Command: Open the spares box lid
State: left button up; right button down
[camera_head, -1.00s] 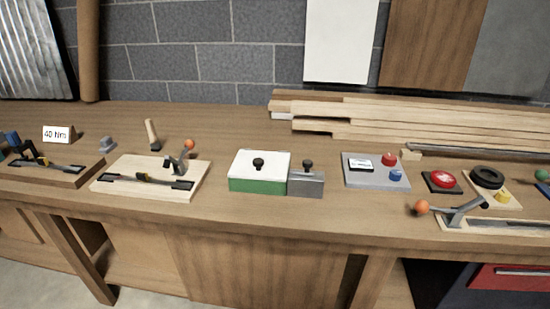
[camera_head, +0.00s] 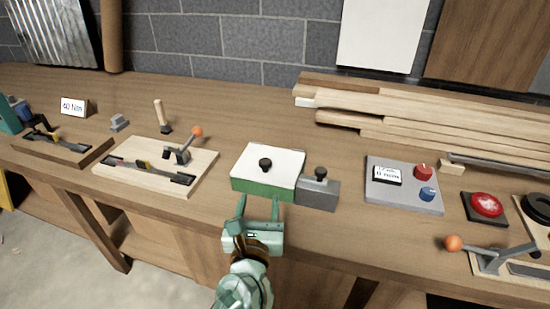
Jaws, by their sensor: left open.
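The spares box is a green box (camera_head: 262,190) with a white lid (camera_head: 285,160) and a black knob (camera_head: 265,165) on top. It sits on the workbench near the middle of the head view, and its lid lies flat and closed. My left gripper (camera_head: 260,208) is open and empty, in front of the bench edge and just below the front of the box in the picture. Its fingers point up toward the box; I cannot tell whether they touch it. My right gripper is not in view.
A grey block with a black knob (camera_head: 318,191) stands right beside the box. A grey panel (camera_head: 402,186) with red and blue knobs is further right. A wooden board with a clamp (camera_head: 155,167) lies left. Stacked planks (camera_head: 400,117) lie behind. Bench between board and box is clear.

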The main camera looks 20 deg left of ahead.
aim_at(265, 168)
pick_arm(q)
jog(key=w, duration=0.4)
jog(key=w+a+b, duration=0.1)
jog(key=w, duration=0.3)
jog(key=w+a, duration=0.1)
jog(key=w, duration=0.3)
jog(key=shift+w+a+b, duration=0.15)
jog(key=shift+w+b, duration=0.2)
jog(key=shift+b, duration=0.05)
jog(key=shift+w+a+r, duration=0.1)
jog(key=shift+w+a, duration=0.05)
jog(key=shift+w, duration=0.55)
